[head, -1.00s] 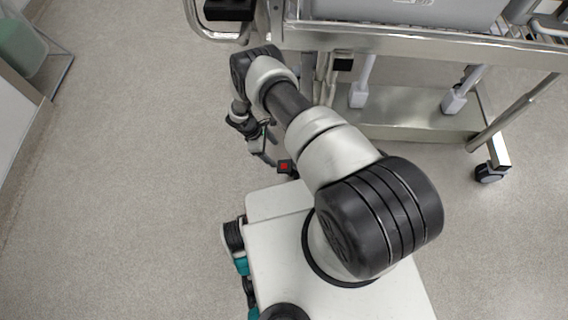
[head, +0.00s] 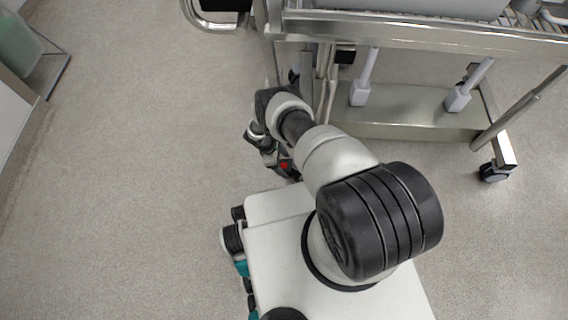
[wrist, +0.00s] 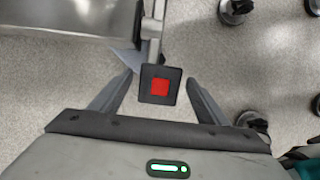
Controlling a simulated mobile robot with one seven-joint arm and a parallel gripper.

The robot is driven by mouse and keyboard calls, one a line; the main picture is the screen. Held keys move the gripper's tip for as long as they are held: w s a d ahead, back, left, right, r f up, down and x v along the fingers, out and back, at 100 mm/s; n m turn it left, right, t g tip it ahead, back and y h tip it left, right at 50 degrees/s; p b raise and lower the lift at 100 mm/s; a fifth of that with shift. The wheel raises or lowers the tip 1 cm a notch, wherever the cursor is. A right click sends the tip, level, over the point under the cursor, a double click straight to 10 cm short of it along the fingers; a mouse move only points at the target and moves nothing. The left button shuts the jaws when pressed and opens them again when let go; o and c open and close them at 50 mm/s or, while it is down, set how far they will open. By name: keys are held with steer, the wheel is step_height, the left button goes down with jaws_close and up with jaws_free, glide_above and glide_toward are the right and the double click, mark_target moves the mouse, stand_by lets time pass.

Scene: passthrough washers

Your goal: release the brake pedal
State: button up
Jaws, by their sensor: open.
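The brake pedal is a dark square pad with a red square on it (wrist: 159,85), at the end of a metal bar in the wrist view. Its red patch also shows in the head view (head: 284,165), partly covered by my gripper. My gripper (wrist: 158,78) is open, with one finger to the left and one to the right of the pad in the picture. Gaps show between the pad and both fingers. I cannot tell whether the fingers are level with the pad in depth. In the head view my gripper (head: 268,150) is beside the pedal, mostly hidden under my wrist.
A metal cart (head: 410,32) stands at the top right, with a lower shelf (head: 405,115) and a caster (head: 494,172). Its legs are close to my arm. A green bin (head: 18,45) is at the far left. The floor (head: 130,170) between is clear.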

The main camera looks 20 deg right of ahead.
steer(key=c, duration=1.5)
steer(key=shift+s+d+r+y+p, duration=0.1)
steer(key=shift+d+r+y+p, duration=0.2)
steer(key=shift+r+y+p, duration=0.55)
steer(key=shift+s+d+r+t+y, duration=0.1)
steer(key=shift+d+r+t+y, duration=0.2)
steer(key=shift+y, duration=0.35)
steer(key=shift+s+d+r+t+y, duration=0.15)
steer(key=shift+r+t+y, duration=0.25)
steer(key=shift+y, duration=0.2)
steer(key=shift+d+r, duration=0.25)
steer(key=shift+r, duration=0.1)
steer(key=shift+s+d, duration=0.1)
steer(key=shift+d, duration=0.05)
steer(key=o, duration=1.4)
steer(key=shift+c, duration=0.2)
steer(key=shift+o, duration=0.7)
steer(key=shift+r, duration=0.1)
step_height(320, 180, up, 17)
steer(key=p, duration=0.5)
steer(key=shift+a+r, duration=0.15)
steer(key=shift+a, duration=0.05)
